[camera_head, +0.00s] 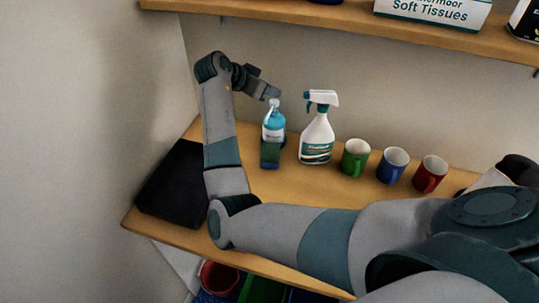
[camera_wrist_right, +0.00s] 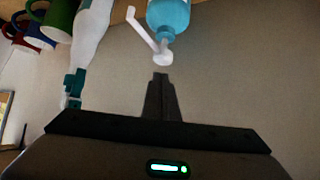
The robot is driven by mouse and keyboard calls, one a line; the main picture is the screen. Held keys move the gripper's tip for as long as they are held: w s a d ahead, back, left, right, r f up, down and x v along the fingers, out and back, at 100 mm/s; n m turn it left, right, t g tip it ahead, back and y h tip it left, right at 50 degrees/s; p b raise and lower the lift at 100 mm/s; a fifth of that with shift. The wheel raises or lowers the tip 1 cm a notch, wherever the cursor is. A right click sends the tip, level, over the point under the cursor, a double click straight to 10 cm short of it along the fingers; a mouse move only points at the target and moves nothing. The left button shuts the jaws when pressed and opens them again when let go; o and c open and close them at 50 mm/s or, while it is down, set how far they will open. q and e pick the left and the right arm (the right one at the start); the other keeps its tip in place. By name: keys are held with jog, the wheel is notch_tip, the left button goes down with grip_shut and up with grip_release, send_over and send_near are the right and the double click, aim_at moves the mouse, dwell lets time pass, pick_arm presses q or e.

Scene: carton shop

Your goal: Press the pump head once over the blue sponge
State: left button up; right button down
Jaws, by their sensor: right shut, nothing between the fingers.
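A blue pump bottle (camera_head: 274,121) with a white pump head (camera_head: 272,103) stands upright on the wooden shelf. The bottle (camera_wrist_right: 168,16) and its pump head (camera_wrist_right: 163,57) also show in the right wrist view, with the spout angled to the left. My right gripper (camera_head: 276,92) is shut and empty, with its fingertips close above the pump head; in the wrist view the fingertips (camera_wrist_right: 161,77) show a small gap to it. A dark green-blue block (camera_head: 270,154) sits at the bottle's front; I cannot tell surely whether it is the sponge. My left gripper is not in view.
A white spray bottle (camera_head: 317,138) stands just right of the pump bottle. Green (camera_head: 355,160), blue (camera_head: 392,168) and red (camera_head: 430,176) mugs stand further right. A black item (camera_head: 170,185) lies at the left end. An upper shelf (camera_head: 340,20) runs above.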

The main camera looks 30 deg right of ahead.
jog(key=shift+f, duration=0.25)
dwell(0.4)
jog(key=shift+s+f+b, duration=0.1)
jog(key=shift+f+b, duration=0.65)
jog(key=shift+f, duration=0.45)
jog(key=shift+r, duration=0.2)
jog(key=shift+r+p, duration=1.5)
jog(key=shift+r, duration=0.65)
